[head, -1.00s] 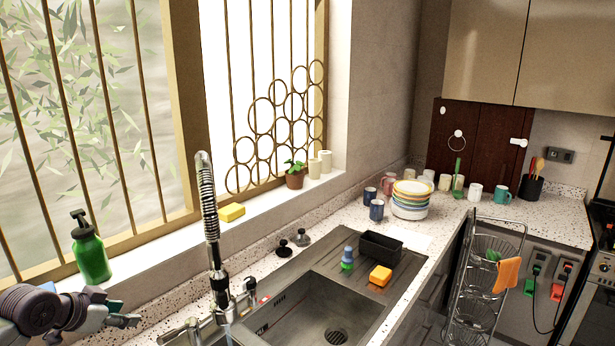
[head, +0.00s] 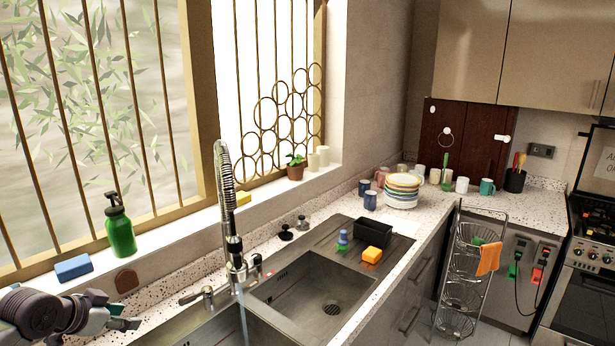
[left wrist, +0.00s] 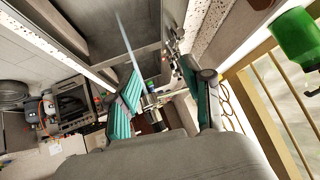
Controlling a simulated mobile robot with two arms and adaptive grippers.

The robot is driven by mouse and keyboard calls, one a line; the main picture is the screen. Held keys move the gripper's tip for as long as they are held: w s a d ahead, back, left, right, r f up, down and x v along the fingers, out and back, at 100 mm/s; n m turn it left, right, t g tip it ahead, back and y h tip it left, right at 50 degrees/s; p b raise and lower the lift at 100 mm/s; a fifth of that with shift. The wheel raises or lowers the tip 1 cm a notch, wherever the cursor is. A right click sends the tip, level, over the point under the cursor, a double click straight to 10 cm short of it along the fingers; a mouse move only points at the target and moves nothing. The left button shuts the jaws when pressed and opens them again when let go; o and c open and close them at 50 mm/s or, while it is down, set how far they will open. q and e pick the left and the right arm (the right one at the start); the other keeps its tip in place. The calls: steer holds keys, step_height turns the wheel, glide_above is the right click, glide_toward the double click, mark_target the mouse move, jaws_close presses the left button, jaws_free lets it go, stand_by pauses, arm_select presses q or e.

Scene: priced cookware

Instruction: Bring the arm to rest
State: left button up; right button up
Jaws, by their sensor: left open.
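My left gripper (head: 128,311) is at the lower left of the head view, above the counter edge beside the sink (head: 325,300). It is open and empty. In the left wrist view its two teal-lined fingers (left wrist: 160,100) stand apart with nothing between them. My right gripper shows in neither view. No task object is held.
A green soap bottle (head: 119,228) and a blue sponge (head: 73,268) sit on the sill near my left arm. The faucet (head: 230,215) rises over the sink with water running. Stacked bowls (head: 402,192) and mugs stand at the back. A wire rack (head: 465,270) stands right.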

arm_select(q)
steer(key=s+d+f+g, duration=0.3)
steer(key=s+d+f, duration=1.1)
steer(key=d+f, duration=0.15)
steer(key=s+d+n+g+y, duration=0.1)
steer(key=s+d+n, duration=0.1)
steer(key=s, duration=0.8)
steer(key=s+d+n+g+y, duration=0.1)
steer(key=s+d+n, duration=0.1)
steer(key=s, duration=0.7)
step_height(320, 180, down, 35)
steer(key=s+g+b, duration=0.2)
steer(key=b, duration=0.6)
steer(key=s+a+f+b, duration=0.1)
steer(key=s+f+b, duration=0.2)
steer(key=s+f, duration=0.5)
steer(key=s+a+f+b, duration=0.2)
steer(key=s+f, duration=0.6)
steer(key=f, duration=0.5)
steer(key=shift+s+f+g+y+b, duration=0.2)
steer(key=shift+f+g+y+b, duration=0.1)
steer(key=shift+f+g+b, duration=0.1)
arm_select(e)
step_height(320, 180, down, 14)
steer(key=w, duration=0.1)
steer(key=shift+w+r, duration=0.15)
